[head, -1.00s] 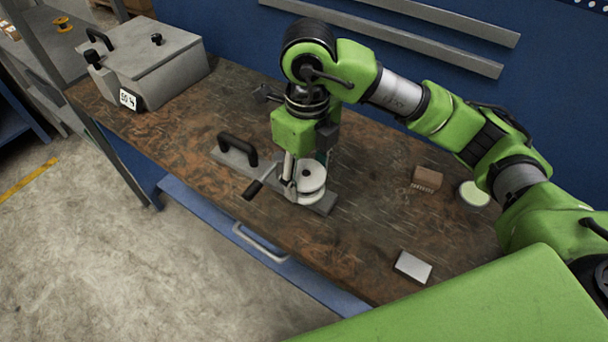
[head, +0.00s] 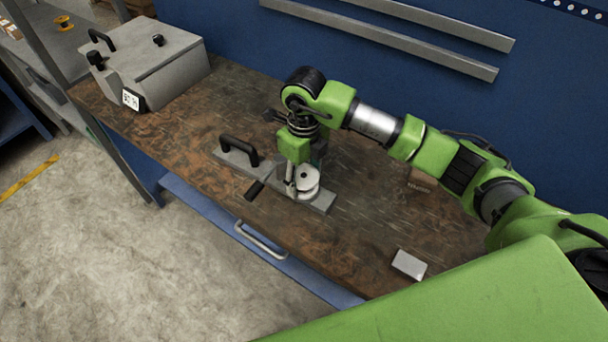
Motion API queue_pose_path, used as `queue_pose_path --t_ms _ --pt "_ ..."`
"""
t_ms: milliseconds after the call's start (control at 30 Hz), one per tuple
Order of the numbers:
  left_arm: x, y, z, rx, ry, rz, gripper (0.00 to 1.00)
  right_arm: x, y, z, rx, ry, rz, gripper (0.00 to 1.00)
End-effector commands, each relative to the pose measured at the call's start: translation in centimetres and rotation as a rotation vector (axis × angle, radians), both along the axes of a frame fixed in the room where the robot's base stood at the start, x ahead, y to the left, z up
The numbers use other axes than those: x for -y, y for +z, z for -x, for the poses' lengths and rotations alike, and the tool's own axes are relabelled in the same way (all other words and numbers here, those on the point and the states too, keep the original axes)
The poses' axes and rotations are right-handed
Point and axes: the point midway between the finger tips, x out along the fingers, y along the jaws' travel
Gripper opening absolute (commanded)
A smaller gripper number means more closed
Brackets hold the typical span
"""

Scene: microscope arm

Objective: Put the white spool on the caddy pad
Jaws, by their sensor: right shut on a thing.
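The white spool (head: 308,184) is at the jaws of my right gripper (head: 293,181), which is shut on it. The spool sits upright over the right part of the caddy (head: 322,204), a long grey plate with a black arched handle (head: 238,149) toward its left end. The spool hides the plate beneath it, so I cannot tell whether it touches the pad. A short black grip (head: 255,190) sticks out at the plate's front edge. My left gripper is not in view.
The caddy lies on a worn brown workbench (head: 190,125). A grey case (head: 155,65) stands at the far left. A small white-topped block (head: 409,264) lies at the front right. A brown block (head: 421,181) is partly behind my right arm. The bench front has a drawer handle (head: 260,241).

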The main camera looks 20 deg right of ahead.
Motion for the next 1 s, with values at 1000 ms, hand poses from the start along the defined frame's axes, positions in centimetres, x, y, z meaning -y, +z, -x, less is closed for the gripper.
queue_pose_path --t_ms 1000 --pt "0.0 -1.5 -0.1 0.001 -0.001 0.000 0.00 0.0 5.7 -0.2 0.007 0.001 0.000 0.67"
